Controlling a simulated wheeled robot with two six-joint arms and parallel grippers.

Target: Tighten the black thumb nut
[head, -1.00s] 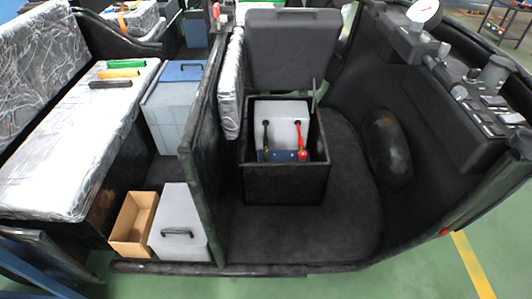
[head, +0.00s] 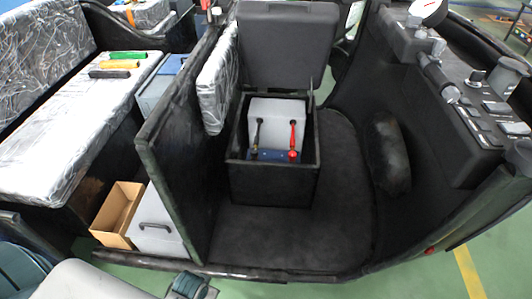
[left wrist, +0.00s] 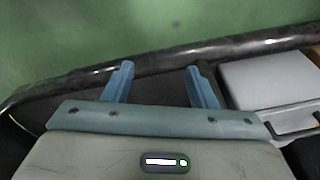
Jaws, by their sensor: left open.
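A light grey battery (head: 276,110) sits in an open black box on the vehicle floor in the head view. A black cable or lever (head: 257,133) and a red one (head: 293,137) stand on its front side, above a blue strip. The black thumb nut is too small to make out for sure near the black one's lower end. My left gripper (left wrist: 158,70) is open and empty in the left wrist view, above the vehicle's dark edge rail. In the head view it shows only partly at the bottom left, well apart from the battery. My right gripper is not in view.
The box's black lid (head: 286,45) stands raised behind the battery. A black partition (head: 180,150) rises left of the box. A cardboard box (head: 119,212) and a grey container (head: 155,225) stand left of it. The dark floor (head: 290,240) before the box is clear.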

